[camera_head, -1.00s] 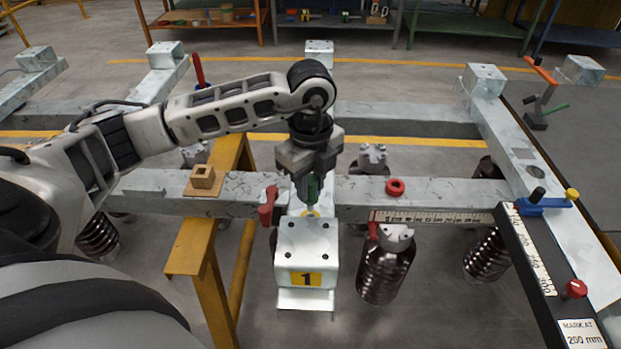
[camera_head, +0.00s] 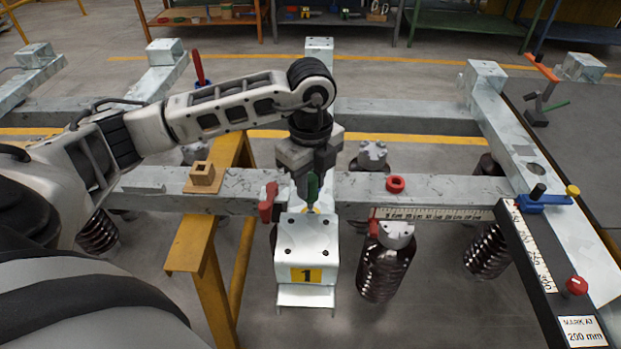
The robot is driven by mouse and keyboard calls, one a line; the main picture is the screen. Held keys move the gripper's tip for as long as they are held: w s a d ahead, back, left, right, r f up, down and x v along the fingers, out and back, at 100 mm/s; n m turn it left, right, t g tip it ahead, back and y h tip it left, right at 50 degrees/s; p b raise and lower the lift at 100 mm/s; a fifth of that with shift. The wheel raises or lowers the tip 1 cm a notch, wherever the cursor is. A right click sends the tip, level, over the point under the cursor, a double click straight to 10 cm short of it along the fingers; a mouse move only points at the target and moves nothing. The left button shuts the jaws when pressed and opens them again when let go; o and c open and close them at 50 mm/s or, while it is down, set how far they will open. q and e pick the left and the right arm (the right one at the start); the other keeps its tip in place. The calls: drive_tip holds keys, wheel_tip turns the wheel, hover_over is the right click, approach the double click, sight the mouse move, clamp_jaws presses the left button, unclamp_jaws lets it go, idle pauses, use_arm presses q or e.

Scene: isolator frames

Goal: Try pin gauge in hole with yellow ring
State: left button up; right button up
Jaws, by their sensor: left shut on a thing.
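My left gripper (camera_head: 307,165) reaches over the frame beam, behind the metal block marked 1 (camera_head: 306,250). It is shut on the pin gauge, whose green handle (camera_head: 313,186) shows below the jaws. A sliver of the yellow ring (camera_head: 309,211) shows at the back edge of the block, just under the handle. The pin's lower end and the hole are hidden, so I cannot tell whether the pin is in the hole. My right gripper is not in view.
A red ring (camera_head: 396,184) lies on the beam (camera_head: 440,188) to the right. A red clamp (camera_head: 268,203) stands close left of the block. A wooden square piece (camera_head: 203,173) sits further left. A ruler (camera_head: 435,214) and black bar (camera_head: 535,265) are at right.

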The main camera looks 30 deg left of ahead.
use_arm(q)
drive_tip(key=shift+f+b, duration=0.8)
drive_tip(key=shift+f, duration=0.4)
idle(0.4)
drive_tip(key=shift+r+p, duration=2.95)
drive_tip(key=shift+r, duration=0.9)
